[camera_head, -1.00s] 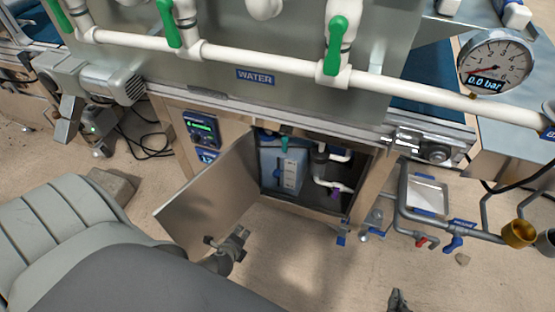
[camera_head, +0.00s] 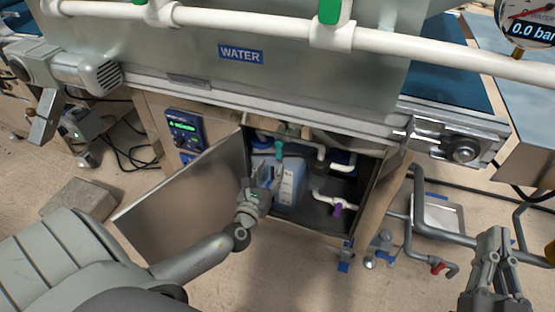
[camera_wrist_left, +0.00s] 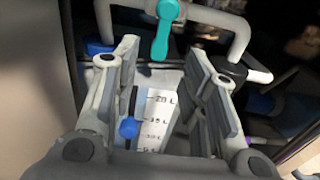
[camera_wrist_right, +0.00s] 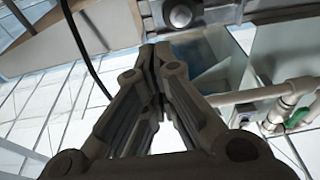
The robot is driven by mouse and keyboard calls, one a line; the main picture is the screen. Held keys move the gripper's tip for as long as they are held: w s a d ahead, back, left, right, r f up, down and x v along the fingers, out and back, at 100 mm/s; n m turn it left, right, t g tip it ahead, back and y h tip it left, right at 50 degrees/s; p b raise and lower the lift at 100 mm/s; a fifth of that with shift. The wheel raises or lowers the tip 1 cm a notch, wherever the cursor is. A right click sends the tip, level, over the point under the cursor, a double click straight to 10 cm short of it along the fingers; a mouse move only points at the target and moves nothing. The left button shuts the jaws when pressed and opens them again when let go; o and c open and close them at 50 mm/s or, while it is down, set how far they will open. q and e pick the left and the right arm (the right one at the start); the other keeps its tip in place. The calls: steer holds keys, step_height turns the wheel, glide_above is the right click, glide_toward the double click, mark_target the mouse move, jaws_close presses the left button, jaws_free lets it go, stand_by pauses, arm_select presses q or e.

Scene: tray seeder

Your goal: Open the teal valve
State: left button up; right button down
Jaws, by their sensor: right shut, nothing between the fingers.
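The teal valve (camera_head: 279,151) is on white piping at the top of the open cabinet. In the left wrist view its teal handle (camera_wrist_left: 163,38) hangs down from a white pipe, beyond and between my fingertips. My left gripper (camera_head: 262,180) is at the cabinet opening, below the valve and in front of a tank. In the left wrist view the left gripper (camera_wrist_left: 165,65) is open, with nothing between its fingers. My right gripper (camera_head: 492,238) is shut and empty, out to the right of the cabinet; its closed fingers show in the right wrist view (camera_wrist_right: 155,55).
The cabinet door (camera_head: 185,205) stands open to the left. A blue and white tank (camera_head: 289,183) with a litre scale is inside. A purple valve (camera_head: 337,210) sits on lower piping to the right. A control panel (camera_head: 184,130) is left of the opening.

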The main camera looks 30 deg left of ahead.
mark_target(278, 156)
arm_select(q)
steer(key=b+x, duration=0.1)
steer(key=x, duration=0.5)
steer(key=shift+s+f, duration=0.1)
steer(key=shift+w+a, duration=0.15)
steer(key=shift+w, duration=0.35)
arm_select(e)
steer(key=shift+s+a+r+t+y, duration=0.1)
steer(key=shift+s+r+t+y, duration=0.15)
steer(key=shift+r+t, duration=0.45)
steer(key=shift+s+d+r+t+y, duration=0.15)
steer(key=shift+s+r+t, duration=0.25)
steer(key=shift+r, duration=0.55)
steer(key=shift+s+a+r+t+y, duration=0.15)
steer(key=shift+s+r+t+y, duration=0.1)
steer(key=shift+r+t, duration=0.5)
steer(key=shift+r, duration=0.1)
arm_select(q)
jaws_close()
arm_select(e)
steer(key=shift+g, duration=0.25)
